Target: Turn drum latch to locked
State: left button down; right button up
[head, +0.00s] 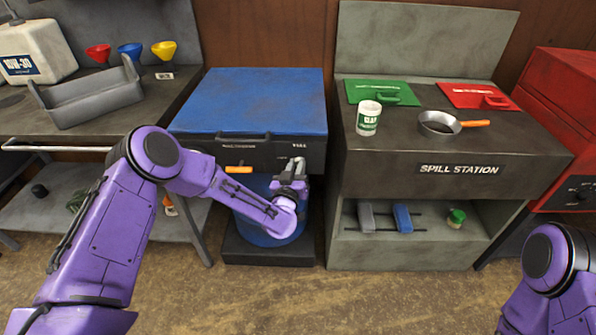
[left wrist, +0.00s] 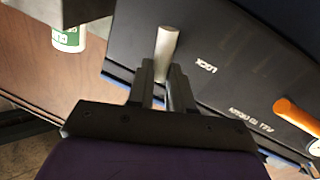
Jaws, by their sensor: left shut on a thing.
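The drum latch shows in the left wrist view as a pale grey rod-like handle (left wrist: 166,45) on the dark front panel, beside the printed word LOCK. My left gripper (left wrist: 163,75) is shut on its near end, with one finger on each side. In the head view my left gripper (head: 294,170) is at the right part of the dark front panel (head: 262,152), under the blue lid (head: 262,100). The gripper largely hides the latch there, so its exact angle is hard to tell. My right gripper is out of view; only part of my right arm shows at bottom right.
An orange handle (head: 238,170) is on the same panel, left of my gripper. A blue drum (head: 262,225) is below, partly behind my left arm. The spill station (head: 440,180) stands close on the right, with a white-green can (head: 368,118) and a pan (head: 438,123) on top.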

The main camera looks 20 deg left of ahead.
pick_arm(q)
jog(key=shift+s+a+f+n+t+y+b, duration=0.15)
jog(key=shift+f+n+y+b, duration=0.4)
jog(key=shift+n+b, duration=2)
jog(key=shift+w+a+f+n+t+y+b, duration=0.15)
jog(key=shift+n+y+b, duration=0.65)
jog(key=shift+n+b, duration=1.75)
jog(key=shift+s+a+f+n+t+y+b, duration=0.15)
jog(key=shift+f+n+y+b, duration=0.4)
jog(key=shift+n+b, duration=2)
jog(key=shift+r+n+p, duration=0.1)
jog(key=shift+n+p, duration=0.95)
jog(key=shift+n, duration=0.1)
jog(key=c, duration=1)
grip_release()
jog(key=shift+c, duration=0.2)
jog(key=v, duration=1)
jog(key=shift+s+b, duration=0.2)
jog(key=shift+b, duration=0.1)
